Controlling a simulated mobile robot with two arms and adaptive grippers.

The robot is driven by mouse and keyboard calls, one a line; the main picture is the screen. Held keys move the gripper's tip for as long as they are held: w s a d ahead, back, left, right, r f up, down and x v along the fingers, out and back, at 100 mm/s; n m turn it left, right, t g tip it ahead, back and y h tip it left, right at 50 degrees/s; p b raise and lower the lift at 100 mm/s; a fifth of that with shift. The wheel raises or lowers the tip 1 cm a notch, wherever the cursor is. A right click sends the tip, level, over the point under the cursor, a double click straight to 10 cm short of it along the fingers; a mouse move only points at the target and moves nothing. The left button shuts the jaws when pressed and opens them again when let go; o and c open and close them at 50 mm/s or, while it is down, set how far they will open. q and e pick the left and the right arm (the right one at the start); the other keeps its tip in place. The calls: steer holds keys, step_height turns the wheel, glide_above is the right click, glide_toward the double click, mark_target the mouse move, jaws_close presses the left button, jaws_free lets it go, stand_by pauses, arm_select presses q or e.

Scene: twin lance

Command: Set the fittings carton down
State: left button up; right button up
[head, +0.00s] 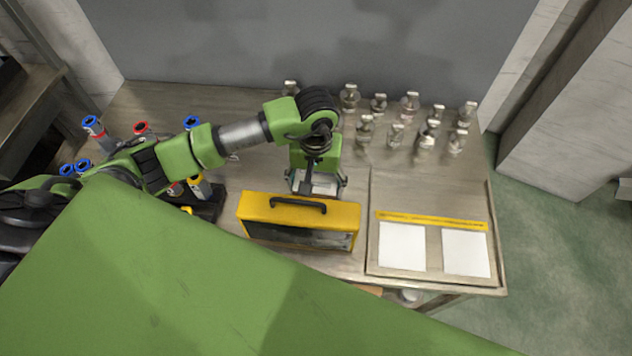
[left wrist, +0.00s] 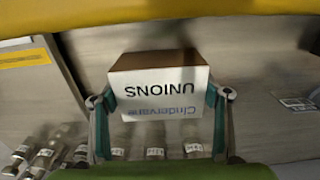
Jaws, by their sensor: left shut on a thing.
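The fittings carton (left wrist: 160,88) is a small box with a white face and a brown side. In the left wrist view its white face reads "UNIONS" upside down. My left gripper (head: 316,186) is shut on the carton, with one finger at each side of it. In the head view the carton (head: 320,178) shows only partly under the gripper, just behind the yellow case. I cannot tell whether its underside touches the table. My left gripper also shows in the left wrist view (left wrist: 163,98). My right gripper is not in view.
A yellow case (head: 330,212) with a black handle stands close in front. Several small fittings (head: 365,130) stand along the table's back. A board (head: 432,268) with two white squares and a yellow strip (head: 430,220) lies at the right. Blue- and red-topped items (head: 92,124) stand left.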

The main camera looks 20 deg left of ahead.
arm_select(q)
steer(key=shift+f+b, duration=0.15)
steer(key=shift+b, duration=0.15)
steer(key=o, duration=1.3)
